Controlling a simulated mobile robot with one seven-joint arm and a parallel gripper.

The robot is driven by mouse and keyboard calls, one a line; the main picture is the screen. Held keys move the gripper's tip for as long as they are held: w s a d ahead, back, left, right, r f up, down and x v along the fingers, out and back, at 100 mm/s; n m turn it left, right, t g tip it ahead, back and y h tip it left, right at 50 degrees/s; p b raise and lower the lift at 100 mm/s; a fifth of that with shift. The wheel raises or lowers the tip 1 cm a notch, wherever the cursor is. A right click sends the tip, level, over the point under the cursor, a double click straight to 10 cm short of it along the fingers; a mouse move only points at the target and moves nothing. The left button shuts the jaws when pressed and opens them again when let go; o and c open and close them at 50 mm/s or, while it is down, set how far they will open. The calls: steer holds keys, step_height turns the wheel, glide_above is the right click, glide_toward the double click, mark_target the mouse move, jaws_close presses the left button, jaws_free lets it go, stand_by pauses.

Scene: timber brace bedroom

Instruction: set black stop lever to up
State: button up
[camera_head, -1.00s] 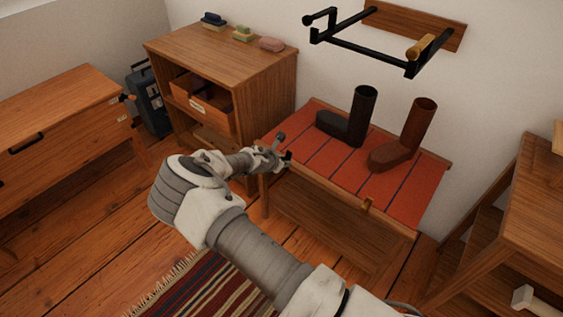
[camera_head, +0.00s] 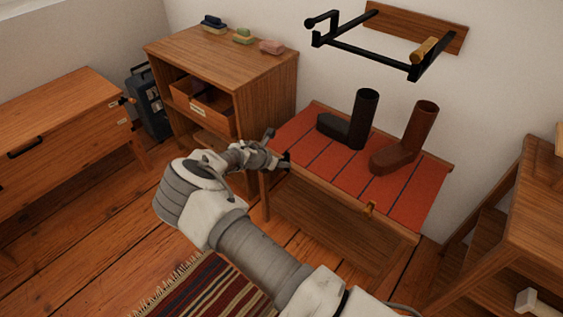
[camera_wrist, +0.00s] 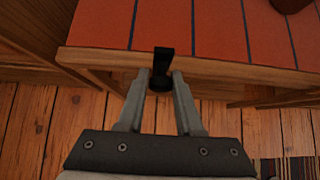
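The black stop lever (camera_wrist: 163,62) is at the front edge of the bench with the red slatted top (camera_head: 317,137). In the wrist view its arm points toward the top of the picture, overlapping the bench edge, above a round black base. My gripper (camera_wrist: 161,76) has one finger on each side of the lever, close to its base. The fingers are apart, with the lever between them; firm contact is not clear. In the head view my gripper (camera_head: 281,158) is at the bench's left front corner, and the lever is small and partly hidden there.
A dark boot (camera_head: 362,120) and a brown boot (camera_head: 409,145) stand on the bench. A brass lever (camera_head: 369,208) is farther right on its front edge. A cabinet (camera_head: 262,85) stands left, a black rack (camera_head: 370,50) hangs above, and a striped rug (camera_head: 215,290) lies in front.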

steer(key=o, duration=0.4)
steer(key=p+v, duration=0.4)
steer(key=v, duration=1.3)
steer(key=shift+s+a+r, duration=0.1)
steer(key=shift+s+a, duration=0.05)
steer(key=s+d+r+m+g+y, duration=0.2)
steer(key=s+d+r+m, duration=0.3)
steer(key=d+r+m, duration=0.35)
steer(key=s+d+r+m+g+y, duration=0.25)
steer(key=s+d+r+m, duration=0.25)
steer(key=d+r+m, duration=0.4)
steer(key=s+d+r+m+t+p, duration=0.1)
steer(key=s+d+r+m+t, duration=0.15)
steer(key=s+r+m, duration=0.6)
steer(key=s+d+r+m+t, duration=0.1)
steer(key=s+d+r+m, duration=0.4)
steer(key=s, duration=0.7)
steer(key=r+n+p, duration=0.1)
steer(key=r+p, duration=0.3)
steer(key=a+r+p, duration=0.1)
steer(key=r+p, duration=0.4)
steer(key=r+n+y+p, duration=0.1)
steer(key=r+p, duration=0.3)
steer(key=r, duration=0.1)
steer(key=shift+w+a+r+n+p, duration=0.2)
steer(key=shift+w+a+n+p, duration=0.1)
steer(key=shift+w+p, duration=0.1)
